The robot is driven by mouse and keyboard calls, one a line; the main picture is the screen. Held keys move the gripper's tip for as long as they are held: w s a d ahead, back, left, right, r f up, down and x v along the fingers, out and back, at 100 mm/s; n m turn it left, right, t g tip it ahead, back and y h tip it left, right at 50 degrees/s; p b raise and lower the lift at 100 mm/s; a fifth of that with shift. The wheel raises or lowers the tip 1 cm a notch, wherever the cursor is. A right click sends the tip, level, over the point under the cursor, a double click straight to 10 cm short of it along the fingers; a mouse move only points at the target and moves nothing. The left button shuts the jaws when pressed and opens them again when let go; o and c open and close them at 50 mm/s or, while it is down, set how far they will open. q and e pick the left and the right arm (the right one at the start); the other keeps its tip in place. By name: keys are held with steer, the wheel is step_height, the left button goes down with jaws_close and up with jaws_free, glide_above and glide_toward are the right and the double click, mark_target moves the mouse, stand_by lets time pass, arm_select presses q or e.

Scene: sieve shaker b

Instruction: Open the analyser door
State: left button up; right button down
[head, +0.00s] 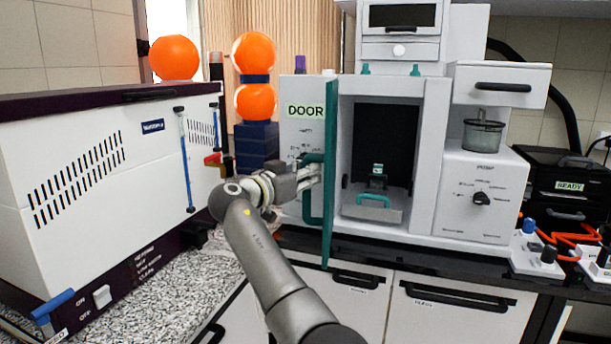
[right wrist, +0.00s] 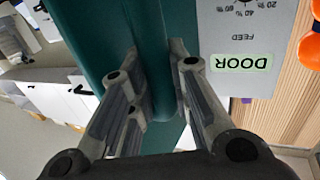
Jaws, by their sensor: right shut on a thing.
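The analyser (head: 436,150) is a white cabinet on the dark worktop. Its teal door (head: 331,140) stands swung out toward me, seen nearly edge-on, and the dark chamber (head: 385,140) behind it shows. Inside are a teal-handled tray (head: 372,208) and a small dark fixture. My right gripper (head: 312,176) is at the door's teal handle (head: 314,205), on the door's left side. In the right wrist view, the fingers (right wrist: 150,85) are closed around the teal handle bar (right wrist: 152,60), beside the DOOR label (right wrist: 241,63). My left gripper does not show.
A large white machine (head: 110,160) fills the left. Orange balls (head: 254,54) on blue stands are behind my right arm. At the right are a glass jar (head: 483,135), a dark box marked READY (head: 568,187) and orange cables (head: 570,240). Drawers (head: 445,310) are below the worktop.

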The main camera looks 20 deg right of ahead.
steer(key=shift+d+r, duration=0.15)
steer(key=shift+r, duration=0.35)
steer(key=c, duration=1.5)
jaws_free()
steer(key=shift+c, duration=0.2)
steer(key=shift+o, duration=1.1)
steer(key=shift+w+d+f, duration=0.1)
steer(key=shift+d, duration=0.15)
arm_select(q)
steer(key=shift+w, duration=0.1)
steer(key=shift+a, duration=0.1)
arm_select(e)
steer(key=shift+a, duration=0.15)
